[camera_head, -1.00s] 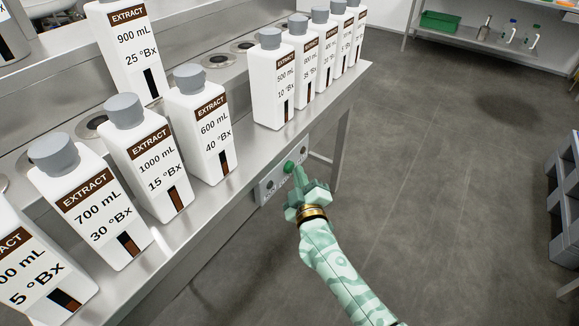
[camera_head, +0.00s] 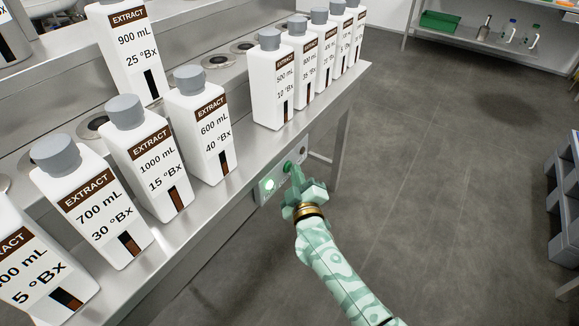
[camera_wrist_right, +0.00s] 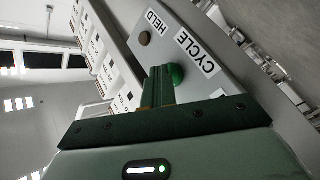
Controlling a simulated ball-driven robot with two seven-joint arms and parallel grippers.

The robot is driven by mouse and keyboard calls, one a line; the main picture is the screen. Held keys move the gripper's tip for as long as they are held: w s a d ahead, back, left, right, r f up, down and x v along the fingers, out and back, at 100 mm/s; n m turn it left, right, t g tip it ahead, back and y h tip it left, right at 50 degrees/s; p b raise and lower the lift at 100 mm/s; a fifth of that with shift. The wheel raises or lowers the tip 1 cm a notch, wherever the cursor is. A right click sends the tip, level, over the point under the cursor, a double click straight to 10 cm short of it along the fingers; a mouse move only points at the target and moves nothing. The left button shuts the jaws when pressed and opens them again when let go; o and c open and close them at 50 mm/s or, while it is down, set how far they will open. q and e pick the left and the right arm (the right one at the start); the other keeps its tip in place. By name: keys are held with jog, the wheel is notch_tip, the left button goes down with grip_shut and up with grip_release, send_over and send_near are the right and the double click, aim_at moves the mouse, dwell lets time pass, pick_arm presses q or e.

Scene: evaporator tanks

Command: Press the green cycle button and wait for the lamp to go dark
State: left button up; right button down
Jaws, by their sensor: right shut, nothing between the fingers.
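The green cycle button (camera_head: 288,167) sits on a grey control panel (camera_head: 258,198) on the bench's front. It also shows in the right wrist view (camera_wrist_right: 177,74), next to the CYCLE label. My right gripper (camera_head: 293,173) is shut and empty, its fingertips at the button and seemingly touching it. The fingers (camera_wrist_right: 158,84) partly cover the button in the wrist view. A lamp (camera_head: 269,184) left of the button glows bright whitish green. A brown, unlit round indicator (camera_wrist_right: 145,38) sits by the HELD label. My left gripper is out of view.
White extract bottles with grey caps, such as the 600 mL one (camera_head: 205,135), stand along the steel bench (camera_head: 190,222) above the panel. A bench leg (camera_head: 341,155) stands right of my gripper. The floor (camera_head: 440,190) to the right is open, up to a blue-grey pallet stack (camera_head: 562,215).

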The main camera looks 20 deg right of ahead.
jog(key=shift+s+r+p, duration=0.1)
jog(key=shift+r+p, duration=0.2)
jog(key=shift+p, duration=0.05)
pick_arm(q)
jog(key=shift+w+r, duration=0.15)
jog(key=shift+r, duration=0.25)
pick_arm(e)
jog(key=shift+s+f, duration=0.1)
jog(key=shift+s+d, duration=0.1)
pick_arm(q)
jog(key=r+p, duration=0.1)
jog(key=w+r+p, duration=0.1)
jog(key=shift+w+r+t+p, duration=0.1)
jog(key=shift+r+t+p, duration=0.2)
jog(key=shift+p, duration=0.05)
pick_arm(e)
jog(key=s+d, duration=0.1)
jog(key=s, duration=0.1)
jog(key=s+d, duration=0.2)
jog(key=shift+s+d+f, duration=0.1)
jog(key=shift+s+d, duration=0.2)
